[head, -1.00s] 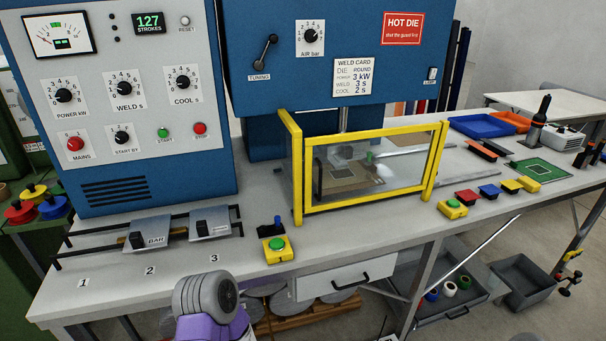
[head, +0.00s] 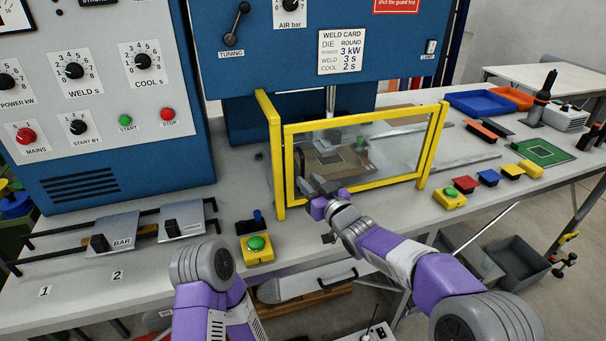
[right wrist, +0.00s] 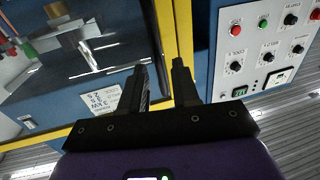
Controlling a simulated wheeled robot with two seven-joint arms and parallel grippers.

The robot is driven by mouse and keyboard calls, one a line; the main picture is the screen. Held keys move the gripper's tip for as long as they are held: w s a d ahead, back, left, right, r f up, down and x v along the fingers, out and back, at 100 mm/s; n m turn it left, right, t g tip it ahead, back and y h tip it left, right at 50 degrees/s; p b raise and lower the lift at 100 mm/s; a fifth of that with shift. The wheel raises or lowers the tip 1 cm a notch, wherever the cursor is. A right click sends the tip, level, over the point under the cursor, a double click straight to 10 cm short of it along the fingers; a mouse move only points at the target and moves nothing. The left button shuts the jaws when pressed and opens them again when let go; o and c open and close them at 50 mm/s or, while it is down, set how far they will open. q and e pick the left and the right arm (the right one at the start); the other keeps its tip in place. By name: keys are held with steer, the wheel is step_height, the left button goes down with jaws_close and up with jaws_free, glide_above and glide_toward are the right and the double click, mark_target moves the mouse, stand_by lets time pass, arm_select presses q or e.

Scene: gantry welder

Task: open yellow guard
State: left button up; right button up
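The yellow guard (head: 280,165) is a yellow-framed box with clear panels under the blue welder head. Its front panel is down, in front of the die area. A dark upright handle (head: 301,158) is on the panel's left part. My right gripper (head: 312,187) is just in front of the panel's lower left, close to the handle.
A yellow box with a green button (head: 257,248) and a small blue-topped lever stand left of the guard. Another green-button box (head: 449,198) is right of it. Sliding clamps (head: 112,233) sit at left. Blue (head: 483,103) and orange trays lie at the back right.

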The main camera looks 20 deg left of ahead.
mark_target(303, 175)
steer(key=shift+x, duration=2.1)
steer(key=shift+c, duration=0.5)
jaws_close()
